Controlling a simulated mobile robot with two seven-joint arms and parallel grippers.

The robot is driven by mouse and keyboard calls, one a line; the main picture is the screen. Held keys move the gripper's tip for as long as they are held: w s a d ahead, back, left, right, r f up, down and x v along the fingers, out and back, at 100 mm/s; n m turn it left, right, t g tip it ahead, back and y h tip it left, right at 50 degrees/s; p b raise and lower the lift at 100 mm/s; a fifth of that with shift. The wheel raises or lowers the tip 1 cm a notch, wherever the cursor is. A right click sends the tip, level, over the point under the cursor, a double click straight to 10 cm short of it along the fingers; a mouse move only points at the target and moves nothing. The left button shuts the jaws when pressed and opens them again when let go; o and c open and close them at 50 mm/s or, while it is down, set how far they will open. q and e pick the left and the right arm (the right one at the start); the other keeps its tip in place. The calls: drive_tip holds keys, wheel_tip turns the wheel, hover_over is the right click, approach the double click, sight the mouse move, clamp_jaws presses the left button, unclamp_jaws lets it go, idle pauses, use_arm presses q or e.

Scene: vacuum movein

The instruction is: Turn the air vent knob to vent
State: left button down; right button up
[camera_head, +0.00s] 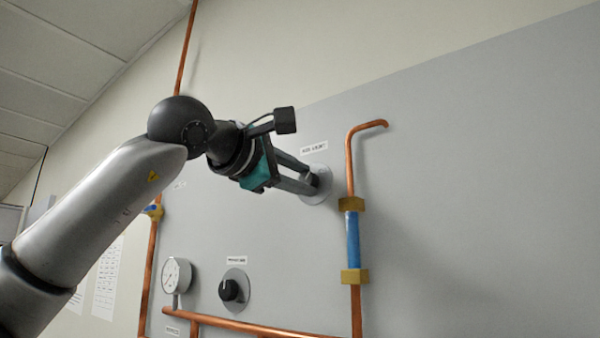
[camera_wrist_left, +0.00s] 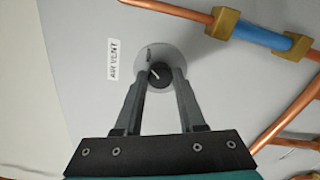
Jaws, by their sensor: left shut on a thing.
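My left gripper (camera_head: 308,183) reaches the knob from the left. Its two fingers (camera_wrist_left: 160,82) stand on either side of the knob and are shut on it. The pointer line slants toward the upper left in the wrist view. My right gripper is not in view.
A copper pipe with a blue section (camera_head: 352,240) and brass fittings runs down just right of the knob. A second black knob (camera_head: 230,290) and a round gauge (camera_head: 176,275) sit lower left. The grey panel (camera_head: 480,170) to the right is bare.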

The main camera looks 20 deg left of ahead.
use_arm(q)
drive_tip(key=shift+m, duration=0.6)
drive_tip(key=c, duration=0.5)
unclamp_jaws()
drive_tip(key=b+v, duration=0.4)
drive_tip(key=v, duration=1.1)
drive_tip(key=shift+s+b, duration=0.15)
drive_tip(key=shift+b, duration=0.25)
drive_tip(key=shift+r, duration=0.1)
